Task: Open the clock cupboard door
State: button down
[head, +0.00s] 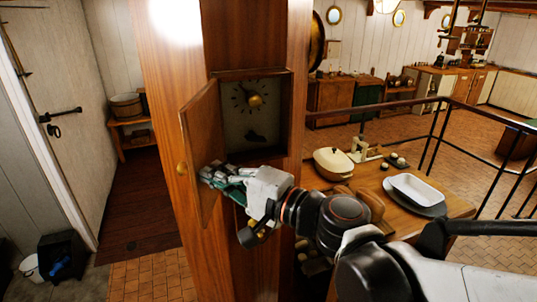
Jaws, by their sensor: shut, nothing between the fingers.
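The clock cupboard (284,115) is set in a tall wooden post, with a clock face (252,97) inside it. Its wooden door (203,140) stands well open, swung out to the left. A round brass knob (182,168) sits on the outer side of the door. My gripper (207,177) is shut and empty. Its fingers are at the inner side of the door, near its lower part, in front of the cupboard's lower edge. I cannot tell whether the fingers touch the door.
A wooden table (452,205) at the right holds a lidded dish (333,163) and a white tray (417,188). A metal railing (440,120) runs behind it. Open floor (140,225) lies left of the post, with a dark bin (62,257) at the far left.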

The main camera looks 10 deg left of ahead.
jog(key=shift+s+a, duration=0.25)
jog(key=shift+a, duration=0.75)
jog(key=shift+d, duration=0.1)
